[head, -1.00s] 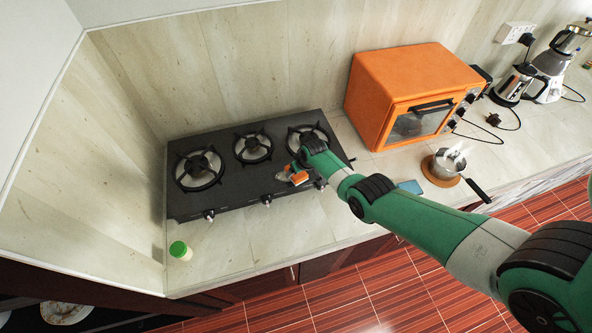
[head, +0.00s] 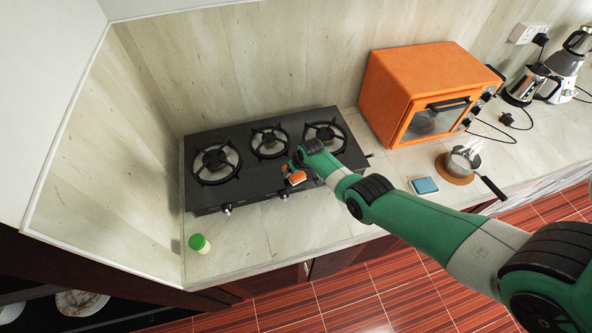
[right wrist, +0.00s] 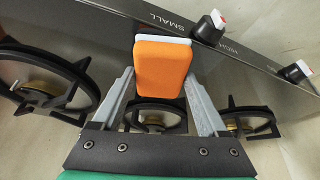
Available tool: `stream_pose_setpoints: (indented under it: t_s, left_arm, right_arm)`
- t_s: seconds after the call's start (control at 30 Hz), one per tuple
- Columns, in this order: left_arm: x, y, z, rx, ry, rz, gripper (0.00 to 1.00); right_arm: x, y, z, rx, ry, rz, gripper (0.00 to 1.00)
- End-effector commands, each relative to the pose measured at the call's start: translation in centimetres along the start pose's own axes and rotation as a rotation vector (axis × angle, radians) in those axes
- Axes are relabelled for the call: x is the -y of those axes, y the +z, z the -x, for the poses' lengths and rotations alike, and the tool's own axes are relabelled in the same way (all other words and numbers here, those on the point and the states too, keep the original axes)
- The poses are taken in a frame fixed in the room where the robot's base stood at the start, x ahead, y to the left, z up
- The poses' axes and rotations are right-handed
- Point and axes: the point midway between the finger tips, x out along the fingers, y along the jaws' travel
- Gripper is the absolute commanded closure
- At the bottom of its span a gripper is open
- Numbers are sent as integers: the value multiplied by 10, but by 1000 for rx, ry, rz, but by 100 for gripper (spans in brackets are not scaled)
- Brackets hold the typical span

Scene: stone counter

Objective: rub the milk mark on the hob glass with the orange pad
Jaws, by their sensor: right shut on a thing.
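The orange pad (head: 297,178) has a pale backing and is held between the two fingers of my right gripper (head: 292,174). It also shows in the right wrist view (right wrist: 162,68), between the grey fingertips. The pad is over the front edge area of the black hob (head: 240,185), between the middle and right burners. I cannot tell whether it touches the glass. I cannot make out the milk mark in either view; the arm and pad cover part of the hob. My left gripper is not in view.
The middle burner (head: 269,142) and right burner (head: 325,136) stand up behind the pad. Control knobs (right wrist: 209,28) line the hob's front. A green-capped jar (head: 200,243), a blue pad (head: 424,185), a saucepan (head: 461,161) and an orange oven (head: 420,80) stand on the counter.

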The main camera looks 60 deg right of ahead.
Motion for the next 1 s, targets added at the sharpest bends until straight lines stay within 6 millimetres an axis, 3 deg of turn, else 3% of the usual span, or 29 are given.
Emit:
stream_pose_setpoints:
  t_s: [0.13, 0.63, 1.0]
  left_arm:
    - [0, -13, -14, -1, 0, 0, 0]
    - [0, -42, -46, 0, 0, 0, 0]
    - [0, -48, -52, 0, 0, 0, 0]
  right_arm:
    - [2, -19, 23, 3, -2, 3, 76]
    - [5, -35, 64, 4, -4, 7, 76]
    - [6, -38, 72, 4, -4, 9, 76]
